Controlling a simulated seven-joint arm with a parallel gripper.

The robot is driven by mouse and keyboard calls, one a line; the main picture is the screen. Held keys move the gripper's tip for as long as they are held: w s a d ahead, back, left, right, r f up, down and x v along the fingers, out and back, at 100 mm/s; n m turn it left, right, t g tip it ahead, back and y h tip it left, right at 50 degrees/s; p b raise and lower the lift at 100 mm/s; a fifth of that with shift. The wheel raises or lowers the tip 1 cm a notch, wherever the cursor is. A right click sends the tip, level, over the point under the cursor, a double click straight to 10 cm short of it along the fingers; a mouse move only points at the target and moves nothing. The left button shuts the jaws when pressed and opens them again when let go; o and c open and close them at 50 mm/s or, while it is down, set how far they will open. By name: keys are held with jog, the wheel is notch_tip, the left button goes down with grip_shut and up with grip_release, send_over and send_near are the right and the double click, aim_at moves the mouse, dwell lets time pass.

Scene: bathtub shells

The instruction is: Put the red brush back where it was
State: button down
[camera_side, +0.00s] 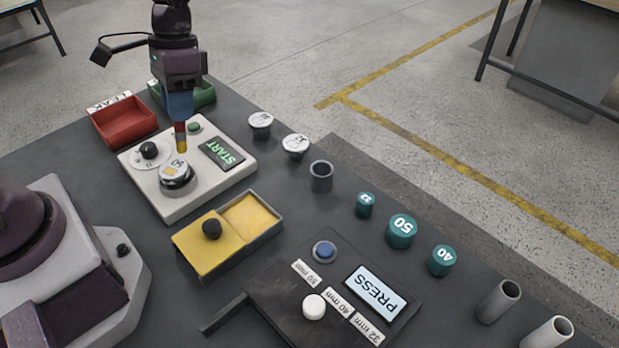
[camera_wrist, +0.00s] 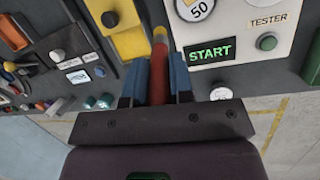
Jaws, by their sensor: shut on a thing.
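The red brush (camera_side: 180,129) has a yellow tip and hangs tip-down from my gripper (camera_side: 180,112), above the back part of the white tester box (camera_side: 182,204). In the wrist view the brush (camera_wrist: 158,82) is between the two blue fingers of my gripper (camera_wrist: 157,88), its yellow tip pointing away from the camera. The gripper is shut on it. The tip is near the dial and the capped round part marked 50 (camera_side: 177,174); I cannot tell whether it touches anything. No empty holder for the brush can be made out clearly.
A yellow box (camera_side: 190,262) with a black-knobbed lid, partly open, is in front of the tester. A red tray (camera_side: 120,123) and a green tray (camera_side: 203,96) stand behind.

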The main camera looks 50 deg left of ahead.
jog(key=w+d+f+n+t+y, duration=0.1)
jog(key=w+d+f+t, duration=0.15)
jog(key=w+d, duration=0.55)
jog(key=w+d+f+n+t, duration=0.1)
jog(key=w+d+f, duration=0.4)
jog(key=w, duration=0.6)
jog(key=shift+g, duration=0.25)
jog(key=shift+s+d+f, duration=0.1)
jog(key=shift+d+f, duration=0.1)
jog(key=shift+f, duration=0.75)
jog(key=shift+s+d+f, duration=0.1)
jog(key=shift+d+f, duration=0.05)
jog(key=shift+f, duration=0.75)
jog(key=shift+d+f, duration=0.2)
jog(key=shift+f, duration=0.75)
jog(key=shift+f, duration=0.2)
jog(key=c, duration=1)
grip_release()
jog(key=shift+r, duration=0.15)
notch_tip(320, 180, up, 12)
jog(key=shift+r, duration=0.2)
